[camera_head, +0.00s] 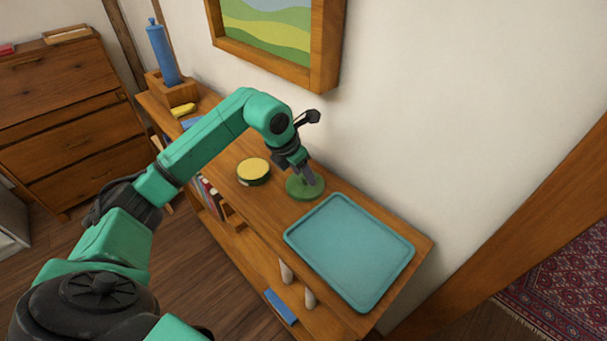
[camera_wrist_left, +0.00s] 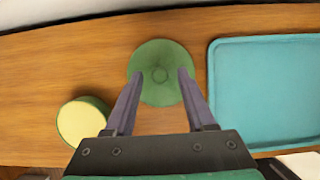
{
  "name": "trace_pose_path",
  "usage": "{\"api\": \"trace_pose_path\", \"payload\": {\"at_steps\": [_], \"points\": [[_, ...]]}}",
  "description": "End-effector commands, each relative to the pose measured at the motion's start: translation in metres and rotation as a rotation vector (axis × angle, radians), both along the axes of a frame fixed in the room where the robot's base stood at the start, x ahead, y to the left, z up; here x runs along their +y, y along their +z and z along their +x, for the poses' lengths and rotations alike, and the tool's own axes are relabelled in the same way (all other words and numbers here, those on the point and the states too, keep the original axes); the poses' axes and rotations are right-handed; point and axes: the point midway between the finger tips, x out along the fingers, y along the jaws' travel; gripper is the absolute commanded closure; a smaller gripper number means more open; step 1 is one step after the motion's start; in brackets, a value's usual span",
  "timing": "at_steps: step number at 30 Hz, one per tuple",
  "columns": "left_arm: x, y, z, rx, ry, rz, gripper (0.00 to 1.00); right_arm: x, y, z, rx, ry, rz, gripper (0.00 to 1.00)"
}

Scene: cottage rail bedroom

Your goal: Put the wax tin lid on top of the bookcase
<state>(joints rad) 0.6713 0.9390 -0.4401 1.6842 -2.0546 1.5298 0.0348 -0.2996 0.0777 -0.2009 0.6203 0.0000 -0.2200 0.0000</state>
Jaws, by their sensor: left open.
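The green round wax tin lid (camera_head: 293,191) lies flat on the wooden bookcase top (camera_head: 215,140), between the open wax tin and the teal tray. In the left wrist view the lid (camera_wrist_left: 158,52) shows a small raised centre. My left gripper (camera_head: 308,180) is over the lid, fingers pointing down. It is open, with a fingertip at each side of the lid's centre (camera_wrist_left: 160,76); I cannot tell whether they touch it. The wax tin (camera_head: 253,170), green with a yellow top face, stands just left of the lid and also shows in the left wrist view (camera_wrist_left: 82,124). My right gripper is not in view.
A teal tray (camera_head: 350,250) covers the right end of the bookcase top. A wooden holder (camera_head: 172,92) with a blue cylinder and a yellow item (camera_head: 183,110) are at the far end. A framed picture (camera_head: 328,50) hangs on the wall behind.

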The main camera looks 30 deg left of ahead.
Motion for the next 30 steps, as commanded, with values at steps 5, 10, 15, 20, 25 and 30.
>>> {"api": "trace_pose_path", "payload": {"at_steps": [5,10,15,20,25,30], "points": [[0.006,0.037,-0.014,-0.009,0.001,0.003,0.45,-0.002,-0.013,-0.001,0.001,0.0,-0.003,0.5],[0.012,0.079,-0.031,-0.006,0.0,0.003,0.45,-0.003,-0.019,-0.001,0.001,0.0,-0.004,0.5],[0.014,0.101,-0.04,-0.003,0.0,0.001,0.45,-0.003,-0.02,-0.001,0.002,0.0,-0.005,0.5],[0.014,0.103,-0.041,0.0,-0.001,0.001,0.45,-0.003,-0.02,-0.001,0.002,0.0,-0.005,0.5],[0.014,0.103,-0.041,0.0,-0.001,0.001,0.45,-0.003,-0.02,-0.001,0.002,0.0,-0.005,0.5],[0.014,0.104,-0.04,-0.001,-0.001,0.001,0.45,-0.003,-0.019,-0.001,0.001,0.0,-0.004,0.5]]}}
